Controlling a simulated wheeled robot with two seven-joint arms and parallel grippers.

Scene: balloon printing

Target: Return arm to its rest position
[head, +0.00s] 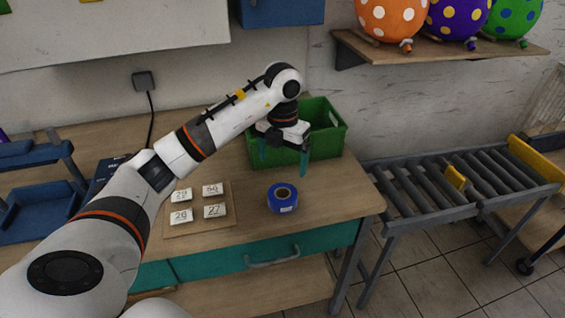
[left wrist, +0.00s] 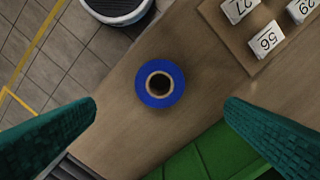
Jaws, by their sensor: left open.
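My left arm reaches in from the left of the head view, over the wooden table (head: 335,195). My left gripper (head: 284,160) is open and empty, with its teal fingers pointing down in front of the green crate (head: 325,125). In the left wrist view the two fingers (left wrist: 160,130) are wide apart with nothing held between them. A blue tape roll (head: 282,198) lies on the table near its front edge, apart from the gripper. It also shows in the left wrist view (left wrist: 160,83). My right gripper is in neither view.
A board (head: 197,228) with several numbered cards lies left of the roll. A roller conveyor (head: 450,190) stands to the right. A shelf (head: 440,58) with spotted balloons hangs on the wall. A blue rack (head: 40,185) is at the left. The table's right front area is clear.

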